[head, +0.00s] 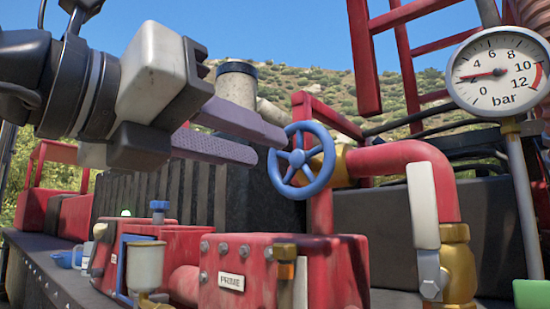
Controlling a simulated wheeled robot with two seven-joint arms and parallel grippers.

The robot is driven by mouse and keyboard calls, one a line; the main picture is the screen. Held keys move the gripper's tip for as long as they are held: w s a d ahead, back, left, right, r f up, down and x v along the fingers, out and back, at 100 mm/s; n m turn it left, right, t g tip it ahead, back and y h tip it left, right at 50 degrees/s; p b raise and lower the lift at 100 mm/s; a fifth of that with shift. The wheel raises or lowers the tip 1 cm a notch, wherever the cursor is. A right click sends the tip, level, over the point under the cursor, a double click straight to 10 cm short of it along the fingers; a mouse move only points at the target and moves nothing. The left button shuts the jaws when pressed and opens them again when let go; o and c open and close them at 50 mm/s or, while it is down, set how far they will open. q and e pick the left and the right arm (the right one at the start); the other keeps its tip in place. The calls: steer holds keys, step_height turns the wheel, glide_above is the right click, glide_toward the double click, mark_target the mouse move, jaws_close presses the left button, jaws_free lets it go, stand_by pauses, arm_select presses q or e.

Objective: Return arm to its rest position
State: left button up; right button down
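My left gripper (268,146) comes in from the upper left, with a pale grey body and two ridged purple-grey fingers. The fingers are apart with a gap between them, and I see nothing held in the gap. Their tips point right and end beside the left edge of a blue handwheel (299,159). I cannot tell whether they touch its rim. The handwheel sits on a brass fitting joined to a red pipe (400,158). My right gripper is out of view.
A pressure gauge (496,72) stands at the upper right, its needle low on the scale. Below are a red pump block marked PRIME (230,282), a brass valve with a white handle (423,205) and a small cup (145,265). Red ladder rails (363,60) rise behind. Open sky is above.

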arm_select(q)
steer(key=shift+s+a, duration=0.3)
steer(key=shift+s, duration=0.2)
